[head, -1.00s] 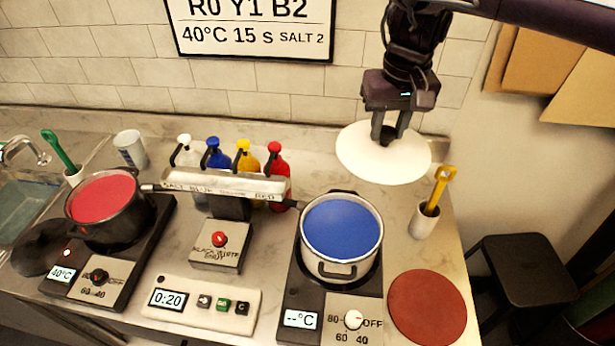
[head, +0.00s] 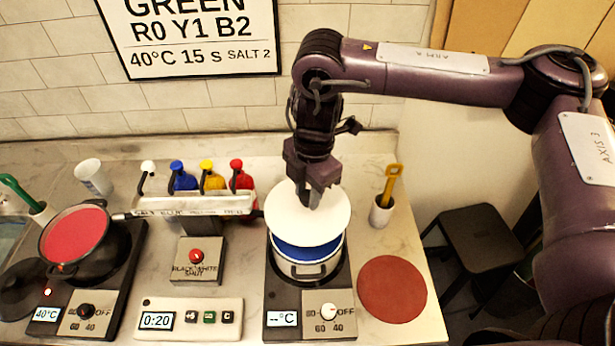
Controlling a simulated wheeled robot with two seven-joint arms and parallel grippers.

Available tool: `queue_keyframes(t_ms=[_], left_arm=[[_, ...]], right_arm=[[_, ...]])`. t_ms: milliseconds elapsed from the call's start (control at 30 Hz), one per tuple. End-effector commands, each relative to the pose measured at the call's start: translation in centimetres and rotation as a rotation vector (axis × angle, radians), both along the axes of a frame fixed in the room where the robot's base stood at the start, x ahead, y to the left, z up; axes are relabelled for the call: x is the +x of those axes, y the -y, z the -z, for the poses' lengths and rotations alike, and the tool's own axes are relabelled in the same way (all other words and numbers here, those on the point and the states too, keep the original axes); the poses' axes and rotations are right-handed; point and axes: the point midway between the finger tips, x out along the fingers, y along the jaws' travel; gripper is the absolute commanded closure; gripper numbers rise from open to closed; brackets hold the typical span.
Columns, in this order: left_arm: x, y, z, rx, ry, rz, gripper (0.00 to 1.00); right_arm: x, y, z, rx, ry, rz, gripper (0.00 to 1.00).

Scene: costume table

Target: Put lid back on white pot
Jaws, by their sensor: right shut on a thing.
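The white lid (head: 328,222) is held by my right gripper (head: 308,203), which is shut on the lid's knob. The lid is over the far part of the white pot (head: 303,269), and a crescent of blue liquid (head: 305,251) shows at the near side. I cannot tell whether the lid touches the rim. The pot stands on the right hot plate (head: 286,301), whose display shows no temperature. My left gripper is not in view.
A dark pot (head: 92,250) with red liquid stands on the left hot plate. Coloured bottles (head: 212,177) stand behind a salt and dye rack. A red round mat (head: 391,289) lies right of the pot, and a cup with a yellow tool (head: 381,211) stands behind it.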

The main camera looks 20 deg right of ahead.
Motion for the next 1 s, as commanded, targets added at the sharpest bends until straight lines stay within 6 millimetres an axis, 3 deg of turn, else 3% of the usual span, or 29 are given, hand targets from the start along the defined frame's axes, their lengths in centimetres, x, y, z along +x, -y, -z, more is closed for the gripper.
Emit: queue_keyframes(t_ms=[267,767,1000], left_arm=[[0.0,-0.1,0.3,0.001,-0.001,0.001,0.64],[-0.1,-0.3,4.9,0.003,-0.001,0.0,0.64],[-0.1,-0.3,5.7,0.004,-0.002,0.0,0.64]], right_arm=[[-0.3,-0.2,0.6,0.0,0.002,-0.072,1.0],[-0.3,-0.1,4.7,-0.001,0.002,-0.068,1.0],[-0.3,-0.2,6.2,0.0,0.0,-0.068,1.0]])
